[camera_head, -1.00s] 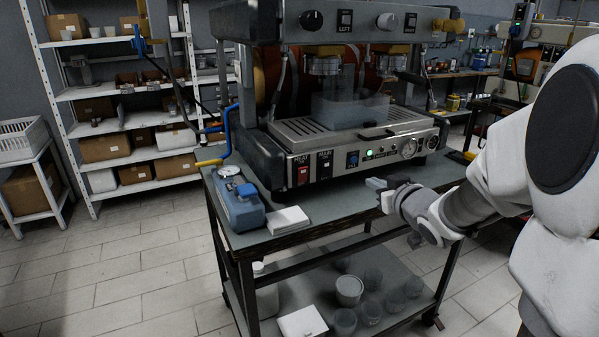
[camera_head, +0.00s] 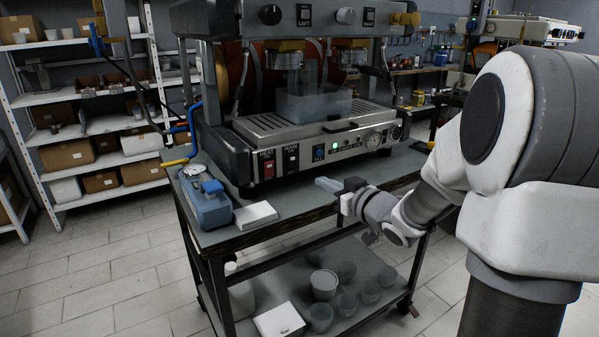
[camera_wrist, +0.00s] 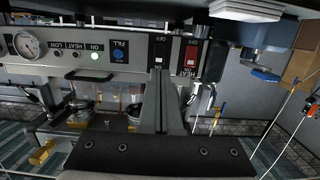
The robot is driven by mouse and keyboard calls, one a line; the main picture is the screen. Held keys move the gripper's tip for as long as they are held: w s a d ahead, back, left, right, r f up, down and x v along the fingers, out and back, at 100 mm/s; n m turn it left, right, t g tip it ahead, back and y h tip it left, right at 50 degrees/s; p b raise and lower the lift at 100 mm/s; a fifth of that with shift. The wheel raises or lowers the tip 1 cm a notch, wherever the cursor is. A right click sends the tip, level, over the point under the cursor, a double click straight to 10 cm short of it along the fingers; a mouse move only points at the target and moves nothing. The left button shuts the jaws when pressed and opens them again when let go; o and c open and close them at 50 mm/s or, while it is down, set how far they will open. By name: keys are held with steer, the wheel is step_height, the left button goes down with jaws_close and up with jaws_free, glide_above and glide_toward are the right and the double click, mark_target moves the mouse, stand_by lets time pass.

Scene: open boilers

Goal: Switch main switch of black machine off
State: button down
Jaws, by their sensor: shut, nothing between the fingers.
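The black machine (camera_head: 205,130) stands on a cart, with a steel front panel. Its black main switch (camera_head: 291,157), under the label MAIN, sits between the red HEAT switch (camera_head: 268,170) and the blue FILL knob (camera_head: 319,152). The wrist view shows the panel upside down, with the main switch (camera_wrist: 160,50) just above my fingertips in the picture and OFF printed beside it. My gripper (camera_head: 322,183) is shut and empty, in front of the panel and right of the main switch in the head view. The wrist view shows the closed fingers (camera_wrist: 162,75); contact cannot be told.
A green light (camera_head: 335,144) is lit on the panel, near a round gauge (camera_head: 373,140). A blue device with a dial (camera_head: 207,203) and a white box (camera_head: 256,215) lie on the cart (camera_head: 300,208). Glasses and jars fill its lower shelf. A shelf rack stands behind left.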

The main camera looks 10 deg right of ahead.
mark_target(293, 166)
steer(key=b+x, duration=0.1)
steer(key=x, duration=1)
steer(key=shift+w+a+f+b, duration=0.1)
steer(key=shift+w+a+b, duration=0.05)
steer(key=shift+w+b, duration=0.15)
steer(key=shift+f, duration=0.15)
steer(key=b, duration=0.2)
steer(key=shift+w+f+t+b, duration=0.15)
steer(key=shift+f+t+b, duration=0.15)
steer(key=shift+b, duration=0.05)
steer(key=shift+a+r, duration=0.1)
steer(key=shift+r, duration=0.35)
